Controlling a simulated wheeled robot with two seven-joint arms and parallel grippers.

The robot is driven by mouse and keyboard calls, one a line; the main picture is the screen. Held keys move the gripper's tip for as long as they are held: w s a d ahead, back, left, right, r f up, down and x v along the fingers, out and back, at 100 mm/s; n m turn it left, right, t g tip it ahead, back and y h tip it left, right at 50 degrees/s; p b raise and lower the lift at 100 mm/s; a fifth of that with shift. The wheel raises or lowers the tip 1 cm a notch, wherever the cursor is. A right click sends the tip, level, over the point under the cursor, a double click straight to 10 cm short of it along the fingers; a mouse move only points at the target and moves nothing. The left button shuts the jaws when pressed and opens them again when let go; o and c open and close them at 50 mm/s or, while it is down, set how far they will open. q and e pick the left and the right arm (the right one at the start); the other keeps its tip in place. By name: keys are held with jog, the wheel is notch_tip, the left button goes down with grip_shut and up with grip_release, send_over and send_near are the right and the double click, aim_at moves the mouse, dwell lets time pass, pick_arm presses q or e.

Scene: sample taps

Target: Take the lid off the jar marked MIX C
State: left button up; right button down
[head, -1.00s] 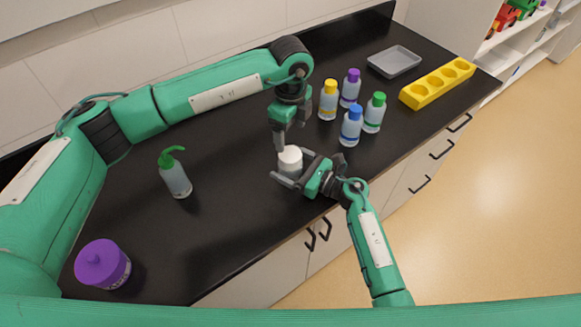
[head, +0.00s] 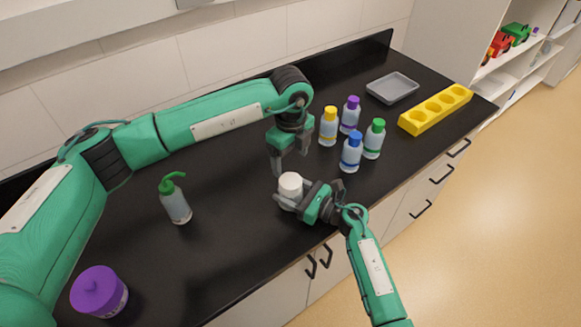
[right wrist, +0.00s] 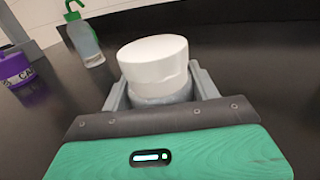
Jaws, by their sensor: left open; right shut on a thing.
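A jar with a white lid (head: 291,183) stands near the counter's front edge; the lid is on it. Its label is hidden, so I cannot read MIX C. My right gripper (head: 291,195) is shut around the jar's body below the lid. In the right wrist view the white lid (right wrist: 153,62) sits above the fingers, and the greyish body (right wrist: 160,93) is between them. My left gripper (head: 290,160) is open and empty, fingers pointing down, just behind and above the lid, apparently not touching it. A jar with a purple lid (head: 98,288) stands at the front left; its lettering is unclear.
A green-topped squeeze bottle (head: 175,203) stands left of my grippers. Several capped bottles, including a blue-capped one (head: 351,153), stand to the right. A grey tray (head: 392,88) and a yellow holed rack (head: 418,123) lie farther right.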

aim_at(291, 180)
pick_arm(q)
jog(key=m, duration=0.4)
jog(key=shift+m, duration=0.4)
jog(key=m, duration=2.3)
jog(key=shift+m, duration=0.3)
jog(key=m, duration=2.3)
jog(key=shift+f, duration=4)
jog(key=shift+m, duration=0.3)
